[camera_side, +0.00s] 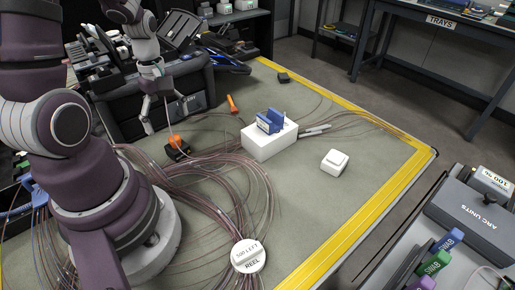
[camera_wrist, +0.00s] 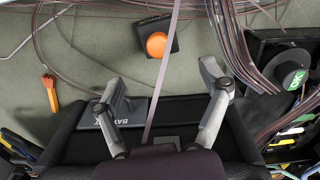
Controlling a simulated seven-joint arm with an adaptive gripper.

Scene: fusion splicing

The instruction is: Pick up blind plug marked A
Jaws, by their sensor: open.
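I cannot make out a plug with a readable A in either view. Several coloured handled pieces stand at the lower right of the side view: blue (camera_side: 449,240), green (camera_side: 434,263) and purple (camera_side: 421,284). Their small labels are too small to read surely. My gripper (camera_side: 167,117) is at the upper left of the mat, above the front of a black case. In the wrist view my gripper (camera_wrist: 163,77) is open, its fingers wide apart with nothing clasped. A thin pale strip runs between the fingers in that view.
An orange ball on a black block (camera_side: 177,147) lies near my gripper. A white block with a blue device (camera_side: 270,143), a small white box (camera_side: 334,162) and a white reel (camera_side: 248,256) stand on the mat. Fibre loops spread around my base. A grey arc units case (camera_side: 472,213) sits right.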

